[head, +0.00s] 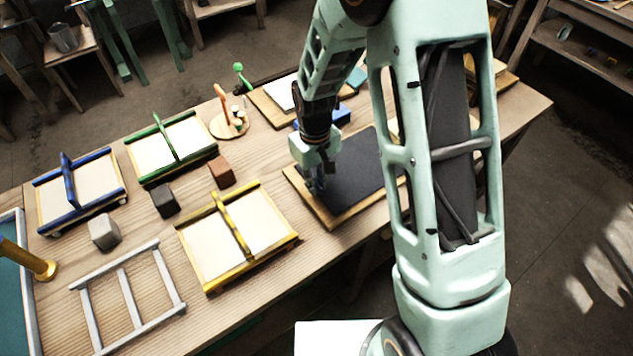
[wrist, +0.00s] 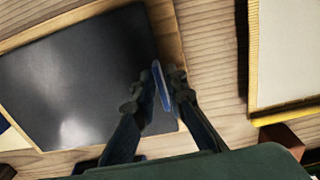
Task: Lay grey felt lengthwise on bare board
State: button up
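A dark grey sheet (head: 352,170), which looks like the felt, lies flat on a pale wooden board (head: 345,216). The sheet (wrist: 75,80) also shows in the wrist view with a glossy highlight. Its long side runs along the board, and wood shows along its edges. My gripper (head: 316,184) is low over the board's left end. In the wrist view my gripper (wrist: 160,85) has its fingers close together around a narrow blue strip (wrist: 161,88) by the sheet's edge. I cannot tell whether the strip is joined to the sheet. My arm hides the board's right end.
A yellow frame (head: 246,275) with a pale sheet stands left of the board. Blue (head: 48,227) and green (head: 148,180) frames stand farther left. Brown (head: 221,171), black (head: 165,201) and grey (head: 103,233) blocks lie between them. A blue block (head: 341,115) lies behind the board.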

jog(key=shift+o, duration=1)
jog(key=shift+r, duration=0.2)
notch_tip(320, 180, up, 12)
jog(key=shift+a, duration=0.15)
jog(key=shift+p, duration=0.3)
